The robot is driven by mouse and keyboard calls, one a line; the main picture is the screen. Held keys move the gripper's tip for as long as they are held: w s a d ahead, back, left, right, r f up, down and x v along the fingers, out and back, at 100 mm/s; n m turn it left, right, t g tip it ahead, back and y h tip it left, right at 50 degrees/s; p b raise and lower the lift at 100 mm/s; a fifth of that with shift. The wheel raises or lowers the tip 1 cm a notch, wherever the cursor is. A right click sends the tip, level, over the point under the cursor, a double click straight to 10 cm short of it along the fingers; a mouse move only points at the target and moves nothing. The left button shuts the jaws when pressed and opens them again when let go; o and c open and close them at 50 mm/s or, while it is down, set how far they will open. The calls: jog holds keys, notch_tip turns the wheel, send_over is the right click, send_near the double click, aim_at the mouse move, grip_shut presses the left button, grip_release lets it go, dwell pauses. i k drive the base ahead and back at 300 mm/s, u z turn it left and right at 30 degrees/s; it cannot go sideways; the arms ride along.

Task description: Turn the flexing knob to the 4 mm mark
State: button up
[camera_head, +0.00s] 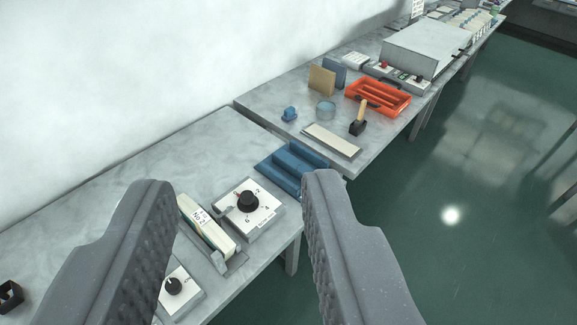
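The flexing knob is probably the black knob (247,201) on a light square box with a dial (262,217). Marks that look like 2, 4 and 6 stand around it. The box label is too small to read surely, and I cannot tell exactly where the knob points. My gripper (238,190) is open and empty, its two grey fingers wide apart in the foreground. The knob shows between the fingers, farther off on the table and not touched. A second black knob (173,286) on another light box shows at lower left, partly hidden by the left finger.
A device labelled No 2 (205,228) stands left of the dial box. A blue tray (284,167) lies behind it. Green floor is open at right.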

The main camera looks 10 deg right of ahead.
aim_at(248, 203)
jog(key=z, duration=0.1)
jog(key=i, duration=1.15)
jog(key=u, duration=0.3)
